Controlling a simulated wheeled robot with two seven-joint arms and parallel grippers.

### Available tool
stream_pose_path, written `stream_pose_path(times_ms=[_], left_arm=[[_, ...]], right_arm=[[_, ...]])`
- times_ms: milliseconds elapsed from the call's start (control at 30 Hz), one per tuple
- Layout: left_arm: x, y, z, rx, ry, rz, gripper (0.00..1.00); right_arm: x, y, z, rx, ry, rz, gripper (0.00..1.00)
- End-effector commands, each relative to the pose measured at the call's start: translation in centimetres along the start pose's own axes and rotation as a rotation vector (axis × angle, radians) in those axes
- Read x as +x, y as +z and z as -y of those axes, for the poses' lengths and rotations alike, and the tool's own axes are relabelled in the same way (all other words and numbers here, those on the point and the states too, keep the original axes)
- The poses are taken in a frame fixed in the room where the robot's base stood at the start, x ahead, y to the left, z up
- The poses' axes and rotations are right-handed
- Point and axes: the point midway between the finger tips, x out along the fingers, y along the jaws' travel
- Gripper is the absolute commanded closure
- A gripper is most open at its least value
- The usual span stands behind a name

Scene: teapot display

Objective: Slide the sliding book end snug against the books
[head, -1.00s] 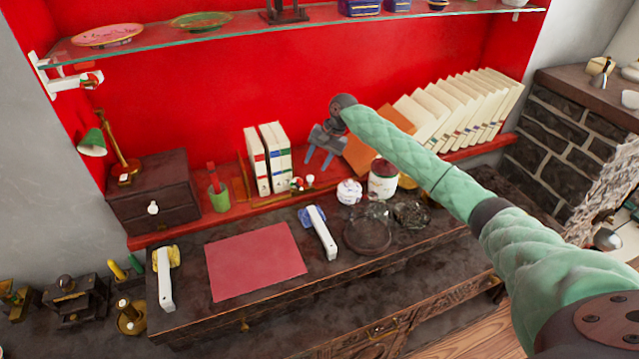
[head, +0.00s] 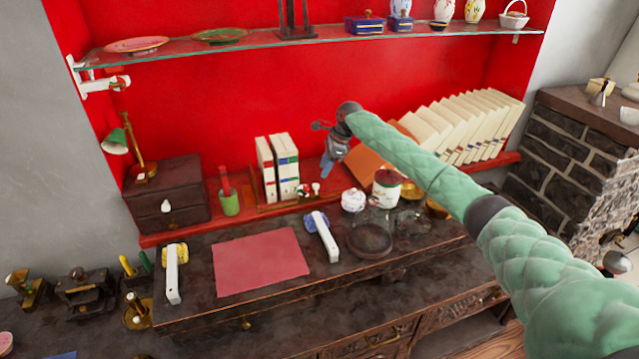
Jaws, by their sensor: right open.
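Two cream books (head: 278,168) with red, blue and green bands stand upright side by side on the red shelf. They are in a low brown wooden book rack (head: 262,208). A thin brown upright end shows just left of the books; I cannot tell whether it is the sliding book end. No other end shows clearly, and small figurines stand at the books' lower right. My right gripper (head: 328,167) is open and empty, right of the books and apart from them, its fingers pointing down. My left gripper is out of view.
A white lidded pot (head: 352,200) and a red-and-white jar (head: 386,189) stand below my right gripper. A row of leaning cream books (head: 470,125) is at the right, behind my arm. A glass shelf (head: 330,42) runs above. A green cup (head: 229,203) stands left.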

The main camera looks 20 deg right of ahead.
Motion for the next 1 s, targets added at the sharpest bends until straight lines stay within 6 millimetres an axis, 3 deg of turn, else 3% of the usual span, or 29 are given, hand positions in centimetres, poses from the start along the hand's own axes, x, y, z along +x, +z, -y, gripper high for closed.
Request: stream_pose_path(times_ms=[500, 900, 1000], left_arm=[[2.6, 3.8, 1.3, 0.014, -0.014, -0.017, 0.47], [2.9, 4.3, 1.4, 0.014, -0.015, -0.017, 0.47], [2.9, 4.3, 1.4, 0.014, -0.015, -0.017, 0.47]], right_arm=[[6.1, 0.1, -0.1, -0.003, 0.002, -0.001, 0.57], [6.9, 0.0, -0.1, -0.004, 0.001, -0.001, 0.57], [6.9, 0.0, -0.1, -0.004, 0.001, -0.001, 0.77]])
